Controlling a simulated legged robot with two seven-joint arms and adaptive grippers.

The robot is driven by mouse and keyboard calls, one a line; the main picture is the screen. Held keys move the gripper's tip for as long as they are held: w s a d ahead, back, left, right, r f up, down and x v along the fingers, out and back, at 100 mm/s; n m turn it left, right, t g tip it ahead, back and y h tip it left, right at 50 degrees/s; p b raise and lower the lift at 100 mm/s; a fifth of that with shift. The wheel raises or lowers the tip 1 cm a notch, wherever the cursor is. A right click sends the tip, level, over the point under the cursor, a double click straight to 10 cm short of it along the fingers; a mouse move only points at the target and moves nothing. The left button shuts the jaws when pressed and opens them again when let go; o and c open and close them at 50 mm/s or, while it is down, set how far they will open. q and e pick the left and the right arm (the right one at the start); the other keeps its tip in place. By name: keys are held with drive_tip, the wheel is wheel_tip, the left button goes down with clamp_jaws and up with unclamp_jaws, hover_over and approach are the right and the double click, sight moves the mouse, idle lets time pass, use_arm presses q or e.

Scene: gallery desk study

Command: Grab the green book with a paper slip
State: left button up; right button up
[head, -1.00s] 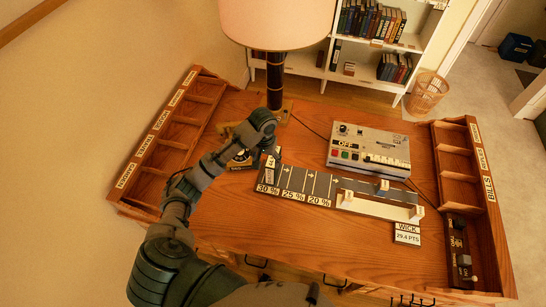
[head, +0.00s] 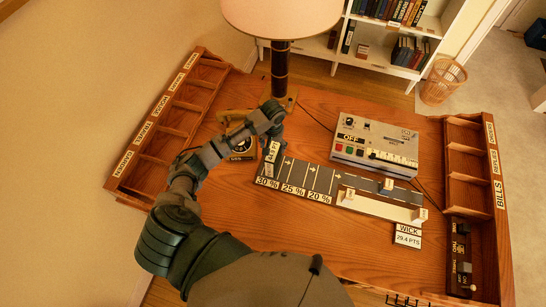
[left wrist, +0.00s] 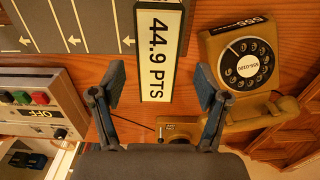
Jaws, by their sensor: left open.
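I cannot pick out a green book with a paper slip in any view. Several dark, red and tan books (head: 408,52) stand on the white bookcase behind the desk, too small to make out a slip. My left gripper (head: 271,137) is over the desk at the left end of the grey lane board (head: 300,178). In the left wrist view my left gripper (left wrist: 158,85) is open, with a white card reading 44.9 PTS (left wrist: 160,45) between its spread fingers. The card is not clamped. My right gripper is not in view.
A yellow rotary telephone (left wrist: 243,58) is beside the gripper. A lamp (head: 280,70) stands at the desk's back. A wicker basket (head: 440,82) stands on the floor.

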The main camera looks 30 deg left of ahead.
use_arm(q)
drive_tip(key=shift+d+f, duration=0.15)
drive_tip(key=shift+f, duration=0.55)
wheel_tip(320, 180, down, 4)
drive_tip(key=shift+f+p, duration=0.25)
drive_tip(key=shift+p, duration=0.1)
drive_tip(key=shift+a+f, duration=0.2)
drive_tip(key=shift+f, duration=0.05)
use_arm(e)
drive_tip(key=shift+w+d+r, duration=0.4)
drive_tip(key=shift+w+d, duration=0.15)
use_arm(q)
drive_tip(key=shift+d+r, duration=0.1)
drive_tip(key=shift+d, duration=0.05)
clamp_jaws()
